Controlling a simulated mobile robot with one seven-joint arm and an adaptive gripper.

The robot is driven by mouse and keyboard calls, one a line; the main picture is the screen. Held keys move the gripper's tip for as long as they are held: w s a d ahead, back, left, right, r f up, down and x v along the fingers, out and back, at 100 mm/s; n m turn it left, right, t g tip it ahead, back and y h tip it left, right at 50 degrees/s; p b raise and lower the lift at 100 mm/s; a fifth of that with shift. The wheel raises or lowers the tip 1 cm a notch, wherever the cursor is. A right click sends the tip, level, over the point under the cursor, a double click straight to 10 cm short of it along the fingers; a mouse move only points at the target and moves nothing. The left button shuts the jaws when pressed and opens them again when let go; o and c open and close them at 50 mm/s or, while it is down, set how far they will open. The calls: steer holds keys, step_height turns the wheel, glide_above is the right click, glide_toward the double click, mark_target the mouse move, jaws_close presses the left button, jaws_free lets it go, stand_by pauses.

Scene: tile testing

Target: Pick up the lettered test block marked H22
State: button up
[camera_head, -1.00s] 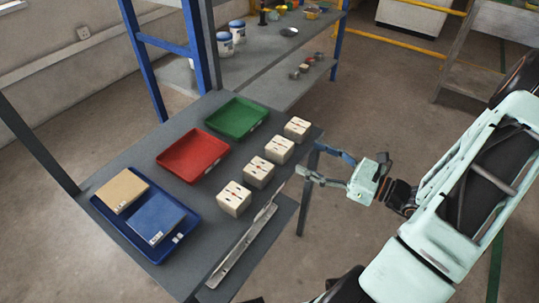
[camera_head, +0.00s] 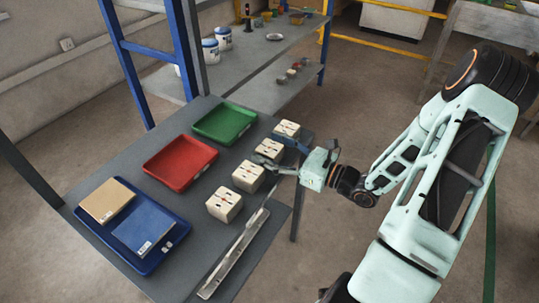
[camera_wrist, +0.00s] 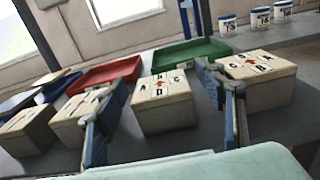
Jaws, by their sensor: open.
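Several pale, lettered test blocks stand in a row along the table's right side. In the head view they are the rear block (camera_head: 287,129), the second from the back (camera_head: 270,149), the third (camera_head: 248,176) and the nearest (camera_head: 224,205). My gripper (camera_head: 280,153) is open at the table edge, its fingers near the second block from the back. In the wrist view, that block (camera_wrist: 165,103) sits ahead between the open fingers of my gripper (camera_wrist: 163,85). Its top carries a red arrow and dark letters. I cannot clearly read H22 on any block.
A red tray (camera_head: 180,163) and a green tray (camera_head: 224,123) lie behind the blocks. A blue tray (camera_head: 178,232) holds a tan and a blue slab. A long metal strip (camera_head: 236,254) lies along the near edge. A blue-posted shelf stands beyond.

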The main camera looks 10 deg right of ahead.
mark_target(270, 149)
steer(key=shift+w+a, duration=0.1)
steer(key=c, duration=1.5)
steer(key=shift+c, duration=0.5)
steer(key=shift+r, duration=0.15)
steer(key=shift+r, duration=0.25)
steer(key=r, duration=0.1)
steer(key=r+p, duration=0.1)
steer(key=r, duration=0.1)
steer(key=shift+s+r+p, duration=0.25)
steer(key=shift+s+p, duration=0.05)
steer(key=shift+p, duration=0.05)
steer(key=s+r+p, duration=0.9)
steer(key=s, duration=0.4)
steer(key=shift+s, duration=0.15)
